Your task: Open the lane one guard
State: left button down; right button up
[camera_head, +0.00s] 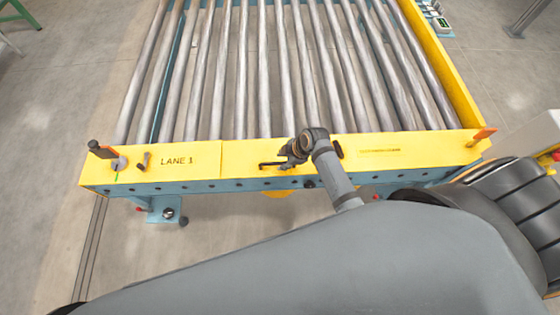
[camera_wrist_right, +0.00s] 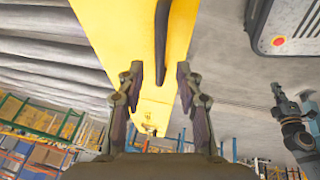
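The yellow lane one guard (camera_head: 225,152), marked "LANE 1", lies across the front end of the roller conveyor. A dark bar handle (camera_head: 268,165) is on its front middle, partly hidden by my right gripper (camera_head: 292,152). In the right wrist view, my right gripper (camera_wrist_right: 159,80) is open, its fingers apart over the yellow guard (camera_wrist_right: 115,35). The dark handle bar (camera_wrist_right: 161,40) shows beyond and between the fingertips. Contact cannot be told. A small dark gripper end (camera_wrist_right: 279,92) at the right of that view looks like my left one; its opening is unclear.
Steel rollers (camera_head: 230,70) fill the conveyor behind the guard, with a yellow side rail (camera_head: 440,65) at right. A short knob (camera_head: 144,160) is beside the label.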

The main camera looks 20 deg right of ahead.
jog(key=shift+w+a+f, duration=0.2)
jog(key=shift+a+f, duration=0.05)
jog(key=shift+f, duration=0.4)
jog(key=shift+a+f, duration=0.1)
jog(key=shift+f, duration=0.2)
jog(key=shift+w+f, duration=0.15)
jog(key=shift+c, duration=0.3)
pick_arm(q)
jog(key=shift+s+d+f, duration=0.15)
jog(key=shift+d+f, duration=0.1)
pick_arm(e)
grip_shut()
